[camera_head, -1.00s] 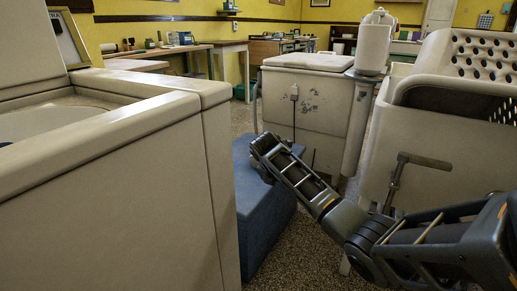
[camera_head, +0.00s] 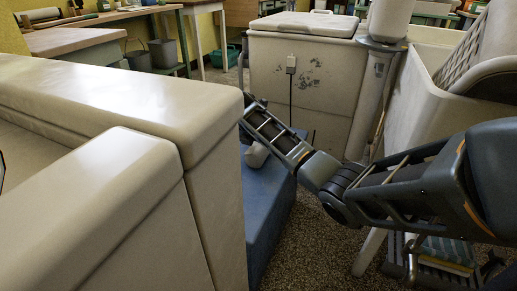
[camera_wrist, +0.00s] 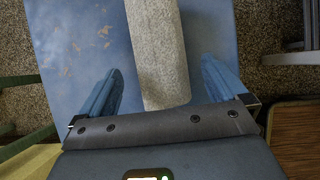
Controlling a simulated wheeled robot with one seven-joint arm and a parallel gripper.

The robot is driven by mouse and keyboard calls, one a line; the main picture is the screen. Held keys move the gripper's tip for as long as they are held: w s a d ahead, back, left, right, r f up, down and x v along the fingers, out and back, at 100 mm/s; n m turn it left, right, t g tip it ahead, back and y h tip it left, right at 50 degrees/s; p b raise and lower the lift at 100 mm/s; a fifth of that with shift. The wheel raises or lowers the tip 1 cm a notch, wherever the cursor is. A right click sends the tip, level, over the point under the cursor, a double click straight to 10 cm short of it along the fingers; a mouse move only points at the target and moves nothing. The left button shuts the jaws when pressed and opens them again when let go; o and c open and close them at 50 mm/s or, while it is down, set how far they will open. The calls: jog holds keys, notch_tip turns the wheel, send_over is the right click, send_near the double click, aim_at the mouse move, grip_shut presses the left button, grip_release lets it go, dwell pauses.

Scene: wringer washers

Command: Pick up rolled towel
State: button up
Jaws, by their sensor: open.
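The rolled towel (camera_wrist: 160,55) is a pale grey, speckled roll lying on a worn blue surface (camera_wrist: 80,45) in the wrist view. Its near end lies between the two blue fingers of my gripper (camera_wrist: 160,85), which are spread apart with space on both sides of it. In the head view, a small pale part of the towel (camera_head: 257,154) shows on the blue block (camera_head: 268,200), below my arm. My gripper's fingers are hidden there behind the cream cabinet.
The large cream cabinet (camera_head: 130,110) fills the left of the head view, close to my arm's end. A cream washer (camera_head: 300,75) stands behind the blue block. Another pale tub (camera_head: 425,95) stands at the right. Speckled floor (camera_head: 310,245) is bare between.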

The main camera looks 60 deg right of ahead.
jog(key=b+x, duration=0.3)
jog(key=x, duration=0.3)
jog(key=shift+s+d+f+b, duration=0.1)
jog(key=shift+d+f+b, duration=0.05)
jog(key=shift+d+b, duration=0.15)
jog(key=shift+a, duration=0.1)
jog(key=c, duration=1.7)
